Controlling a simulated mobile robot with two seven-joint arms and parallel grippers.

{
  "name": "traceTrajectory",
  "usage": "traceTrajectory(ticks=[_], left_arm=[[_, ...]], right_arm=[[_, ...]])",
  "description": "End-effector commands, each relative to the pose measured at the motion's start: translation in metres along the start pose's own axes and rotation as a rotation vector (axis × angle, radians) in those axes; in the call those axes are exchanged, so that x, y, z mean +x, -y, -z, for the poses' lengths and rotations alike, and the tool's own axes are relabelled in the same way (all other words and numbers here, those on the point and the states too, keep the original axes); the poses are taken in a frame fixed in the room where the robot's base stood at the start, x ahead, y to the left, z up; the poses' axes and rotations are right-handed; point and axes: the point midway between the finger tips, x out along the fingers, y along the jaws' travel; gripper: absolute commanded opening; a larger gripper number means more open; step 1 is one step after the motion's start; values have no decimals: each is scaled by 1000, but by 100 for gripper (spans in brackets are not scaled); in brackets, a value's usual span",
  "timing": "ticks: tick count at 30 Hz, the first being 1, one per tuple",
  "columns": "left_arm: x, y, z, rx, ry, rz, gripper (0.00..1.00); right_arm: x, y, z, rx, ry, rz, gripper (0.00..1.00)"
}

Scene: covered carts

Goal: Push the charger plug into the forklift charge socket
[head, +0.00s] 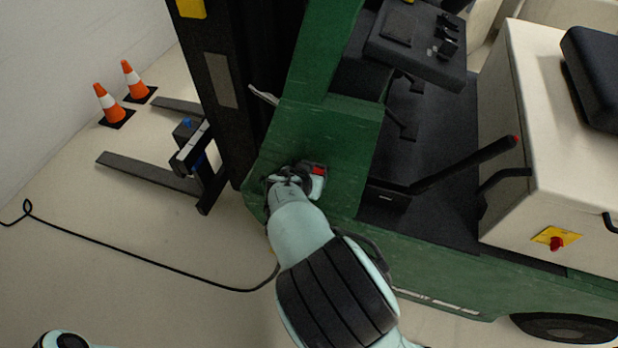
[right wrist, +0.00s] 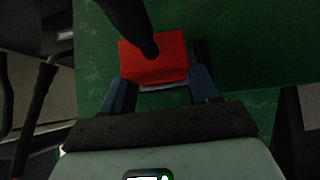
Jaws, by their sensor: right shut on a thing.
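The charger plug is a red block (right wrist: 153,60) with a thick black cable coming out of it in the right wrist view. It also shows as a small red patch in the head view (head: 319,170). My right gripper (right wrist: 160,78) is shut on the plug, one finger on each side. In the head view this gripper (head: 306,176) is at the green front side of the forklift (head: 335,125). The charge socket is not visible, and I cannot tell whether the plug touches it. My left gripper is out of view.
A black cable (head: 150,262) runs over the floor from the left edge to behind my right arm. The dark mast (head: 235,90) and forks (head: 145,172) are left of the gripper. Two orange cones (head: 108,101) stand by the wall. The floor at lower left is mostly free.

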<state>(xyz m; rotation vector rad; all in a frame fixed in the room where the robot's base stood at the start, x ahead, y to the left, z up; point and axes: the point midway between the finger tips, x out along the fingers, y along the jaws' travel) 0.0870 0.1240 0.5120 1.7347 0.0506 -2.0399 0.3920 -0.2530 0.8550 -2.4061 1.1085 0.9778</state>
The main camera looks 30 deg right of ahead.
Motion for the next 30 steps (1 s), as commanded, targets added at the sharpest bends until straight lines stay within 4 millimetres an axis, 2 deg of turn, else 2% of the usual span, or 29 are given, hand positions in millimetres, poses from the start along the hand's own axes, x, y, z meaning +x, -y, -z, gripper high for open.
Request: traceTrajectory(ticks=[7,8,10,11,20,23,30], left_arm=[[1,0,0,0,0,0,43],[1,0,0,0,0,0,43],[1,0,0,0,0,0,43],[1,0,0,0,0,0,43],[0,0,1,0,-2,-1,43],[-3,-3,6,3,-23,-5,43],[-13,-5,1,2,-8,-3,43]], right_arm=[[4,0,4,2,-1,1,19],[4,0,4,2,-1,1,64],[4,0,4,1,-2,1,86],[4,0,4,1,-1,1,90],[4,0,3,0,0,0,90],[4,0,3,0,0,0,90],[-44,2,5,-3,-2,7,90]])
